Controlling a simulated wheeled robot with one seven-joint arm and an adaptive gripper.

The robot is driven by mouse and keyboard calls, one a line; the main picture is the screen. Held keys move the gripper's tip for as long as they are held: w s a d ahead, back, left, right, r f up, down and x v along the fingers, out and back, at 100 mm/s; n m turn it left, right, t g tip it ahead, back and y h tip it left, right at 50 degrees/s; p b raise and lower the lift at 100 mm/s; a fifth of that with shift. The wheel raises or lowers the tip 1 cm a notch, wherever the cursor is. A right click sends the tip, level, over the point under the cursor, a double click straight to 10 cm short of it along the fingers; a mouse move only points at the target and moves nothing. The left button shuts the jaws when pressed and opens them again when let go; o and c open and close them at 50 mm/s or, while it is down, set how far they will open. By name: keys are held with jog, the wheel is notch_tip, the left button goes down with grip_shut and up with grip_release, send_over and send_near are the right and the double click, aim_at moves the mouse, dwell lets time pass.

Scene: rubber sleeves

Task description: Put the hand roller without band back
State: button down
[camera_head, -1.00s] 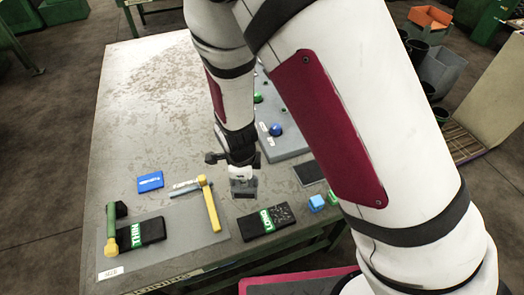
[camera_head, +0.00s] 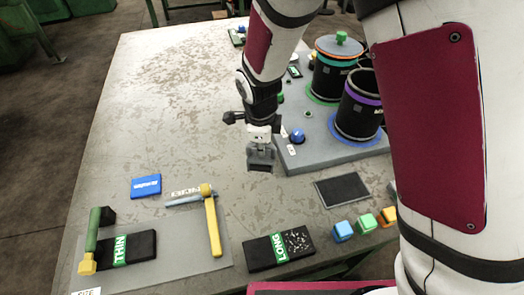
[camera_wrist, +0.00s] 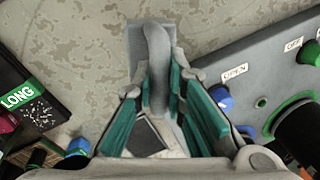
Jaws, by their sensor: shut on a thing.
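My gripper (camera_head: 260,150) is shut on a plain grey tool, taken to be the hand roller without band (camera_wrist: 158,75). Its handle lies between the teal finger pads in the wrist view, with a wide grey block at its far end. No coloured band shows on it. In the head view the gripper points down over the table, left of the grey platform; its exact height cannot be told. On the grey mat (camera_head: 185,245) lie a green-handled tool with a yellow end (camera_head: 93,240) and a yellow-handled tool (camera_head: 212,225).
A black THIN pad (camera_head: 140,248) lies on the mat, a black LONG pad (camera_head: 265,255) beside it. A blue block (camera_head: 146,186) lies behind. The grey platform (camera_head: 310,160) carries black canisters (camera_head: 360,100). A dark plate (camera_head: 342,190) and coloured cubes (camera_head: 343,231) lie front right. The table's back left is clear.

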jog(key=shift+w+f+b, duration=0.15)
jog(key=shift+w+b, duration=0.2)
jog(key=shift+w, duration=0.35)
notch_tip(320, 180, down, 3)
jog(key=b, duration=0.2)
jog(key=shift+f+b, duration=0.1)
jog(key=shift+b, duration=0.2)
jog(key=shift+f, duration=0.15)
jog(key=c, duration=1.6)
grip_release()
jog(key=shift+c, duration=0.2)
